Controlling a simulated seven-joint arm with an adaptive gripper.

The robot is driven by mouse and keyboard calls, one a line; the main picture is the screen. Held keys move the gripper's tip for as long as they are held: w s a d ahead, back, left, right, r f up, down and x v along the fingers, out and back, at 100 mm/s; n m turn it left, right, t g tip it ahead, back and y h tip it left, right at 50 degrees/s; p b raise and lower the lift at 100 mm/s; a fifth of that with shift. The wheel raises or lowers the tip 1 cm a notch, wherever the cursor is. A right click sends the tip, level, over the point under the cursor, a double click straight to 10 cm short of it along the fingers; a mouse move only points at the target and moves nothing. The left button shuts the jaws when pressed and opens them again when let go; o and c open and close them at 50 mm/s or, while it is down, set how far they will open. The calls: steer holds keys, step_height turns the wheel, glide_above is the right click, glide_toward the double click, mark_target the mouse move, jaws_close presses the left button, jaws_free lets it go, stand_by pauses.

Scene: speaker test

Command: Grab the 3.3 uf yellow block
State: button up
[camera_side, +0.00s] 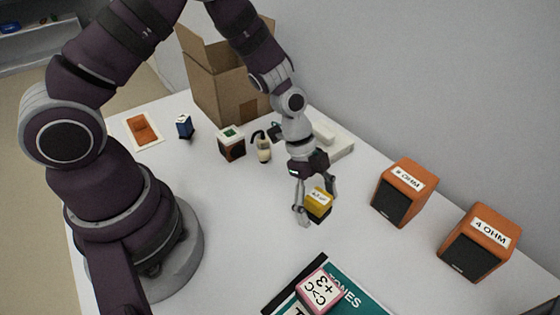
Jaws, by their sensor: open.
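The yellow block (318,206) has a white label on top, too small to read clearly, and a dark lower front. It sits on the white table in the middle of the side view. My gripper (317,208) is open and points down at the block, with one finger at its left and the other behind its right side. The fingers are close to the block; I cannot tell whether they touch it.
Two orange speakers, one labelled 8 OHM (405,178) and one 4 OHM (486,230), stand at right. A teal board (352,300) with a pink block (319,290) lies in front.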

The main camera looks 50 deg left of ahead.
steer(key=shift+c, duration=0.3)
steer(key=c, duration=1.1)
steer(key=shift+r, duration=0.1)
